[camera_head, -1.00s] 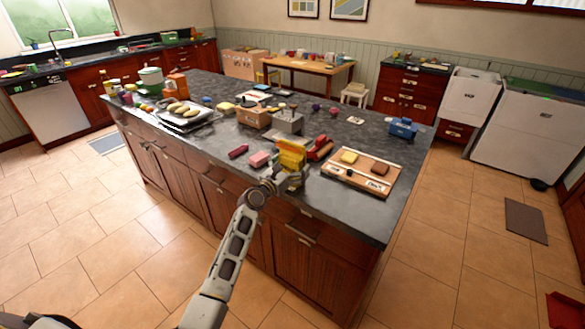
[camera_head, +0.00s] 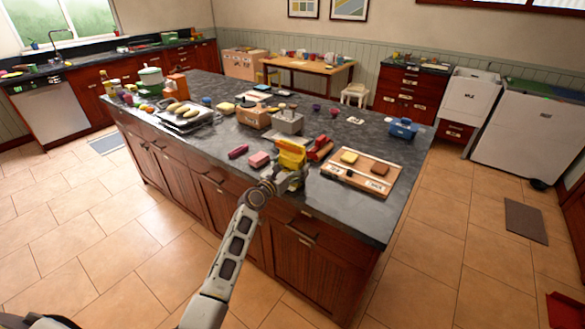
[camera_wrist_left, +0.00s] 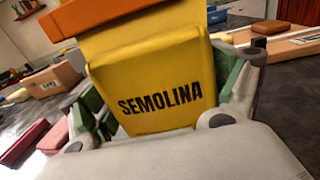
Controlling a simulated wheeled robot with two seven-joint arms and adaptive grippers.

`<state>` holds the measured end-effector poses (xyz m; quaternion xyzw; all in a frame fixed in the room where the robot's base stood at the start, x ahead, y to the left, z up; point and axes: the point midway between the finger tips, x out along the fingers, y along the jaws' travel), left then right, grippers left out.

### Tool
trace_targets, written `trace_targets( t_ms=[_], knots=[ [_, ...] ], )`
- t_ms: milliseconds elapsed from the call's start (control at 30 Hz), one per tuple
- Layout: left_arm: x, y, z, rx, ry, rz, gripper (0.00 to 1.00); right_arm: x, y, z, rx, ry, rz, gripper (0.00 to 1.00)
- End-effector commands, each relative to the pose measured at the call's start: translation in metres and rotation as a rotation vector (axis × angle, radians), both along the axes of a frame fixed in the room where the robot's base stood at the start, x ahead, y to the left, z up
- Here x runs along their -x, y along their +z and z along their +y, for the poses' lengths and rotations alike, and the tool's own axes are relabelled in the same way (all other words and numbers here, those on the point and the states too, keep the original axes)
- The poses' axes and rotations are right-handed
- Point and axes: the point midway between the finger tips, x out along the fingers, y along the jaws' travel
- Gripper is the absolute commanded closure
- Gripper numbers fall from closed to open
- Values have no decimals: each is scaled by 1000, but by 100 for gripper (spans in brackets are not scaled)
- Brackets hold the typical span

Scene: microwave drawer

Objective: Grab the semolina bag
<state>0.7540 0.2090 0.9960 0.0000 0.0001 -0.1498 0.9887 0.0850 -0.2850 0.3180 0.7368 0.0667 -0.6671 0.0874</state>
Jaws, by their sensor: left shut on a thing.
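The yellow semolina bag (camera_head: 291,157) is at the near edge of the dark island counter, in the middle of the head view. In the left wrist view the bag (camera_wrist_left: 155,80) fills the centre, its black SEMOLINA lettering facing the camera. My left gripper (camera_head: 290,172) is shut on the bag, with a finger on either side of it in the left wrist view (camera_wrist_left: 165,105). The gripper partly hides the bag's lower part, so I cannot tell whether its base touches the counter. My right gripper is not in view.
A pink block (camera_head: 259,159) lies left of the bag and a red item (camera_head: 321,149) right of it. A wooden board (camera_head: 385,187) with two small blocks lies further right. A grey container (camera_head: 287,122) and a cardboard box (camera_head: 253,117) stand behind.

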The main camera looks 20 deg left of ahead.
Motion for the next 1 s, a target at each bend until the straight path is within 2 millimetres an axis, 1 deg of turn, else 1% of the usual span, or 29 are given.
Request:
trace_targets(
  t_ms=[267,467,733,900,1000],
  knots=[
    [0,5,0,1,0,-3,52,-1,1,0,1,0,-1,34],
    [-1,20,-1,2,0,-6,52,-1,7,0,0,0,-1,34],
    [0,57,0,3,1,-6,52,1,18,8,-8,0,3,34],
    [0,81,0,3,1,-6,52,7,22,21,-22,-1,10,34],
    [0,91,0,3,1,-5,52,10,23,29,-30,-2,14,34]
  ],
)
